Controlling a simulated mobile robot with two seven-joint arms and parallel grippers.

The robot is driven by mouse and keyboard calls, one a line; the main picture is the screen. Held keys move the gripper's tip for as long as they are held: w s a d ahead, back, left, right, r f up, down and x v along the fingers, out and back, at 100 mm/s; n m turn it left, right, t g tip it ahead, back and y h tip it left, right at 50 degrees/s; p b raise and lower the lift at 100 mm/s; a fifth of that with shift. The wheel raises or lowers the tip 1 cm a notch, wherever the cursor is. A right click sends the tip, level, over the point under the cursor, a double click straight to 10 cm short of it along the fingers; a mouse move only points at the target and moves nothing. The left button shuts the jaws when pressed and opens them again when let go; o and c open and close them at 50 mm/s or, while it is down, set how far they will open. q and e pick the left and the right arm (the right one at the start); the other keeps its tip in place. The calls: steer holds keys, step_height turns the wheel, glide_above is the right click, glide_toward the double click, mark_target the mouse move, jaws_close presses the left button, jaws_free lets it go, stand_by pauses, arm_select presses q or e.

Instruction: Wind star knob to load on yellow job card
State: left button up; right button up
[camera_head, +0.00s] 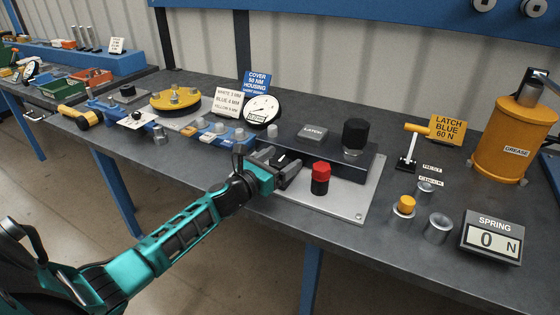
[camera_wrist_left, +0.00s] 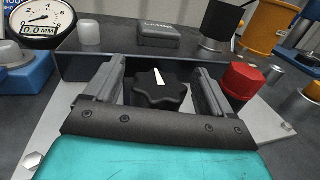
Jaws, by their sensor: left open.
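The black star knob (camera_wrist_left: 160,88), with a white pointer mark, sits on the front of the dark latch housing (camera_head: 325,160). My left gripper (camera_head: 285,172) is open in front of the housing. In the left wrist view its two fingers (camera_wrist_left: 157,85) lie on either side of the knob, with a visible gap at each side. In the head view the gripper largely hides the knob. The yellow job card (camera_head: 446,130) reads "LATCH BLUE 60 N". The spring display (camera_head: 491,240) reads 0 N. My right gripper is not in view.
A red-capped black post (camera_head: 320,178) stands on the light plate (camera_head: 345,205), close right of the gripper. A black cylinder (camera_head: 355,137) tops the housing. A dial gauge (camera_head: 262,110) stands behind at left. A grease canister (camera_head: 512,140) and metal cups (camera_head: 438,228) stand right.

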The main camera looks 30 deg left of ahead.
arm_select(q)
steer(key=c, duration=1)
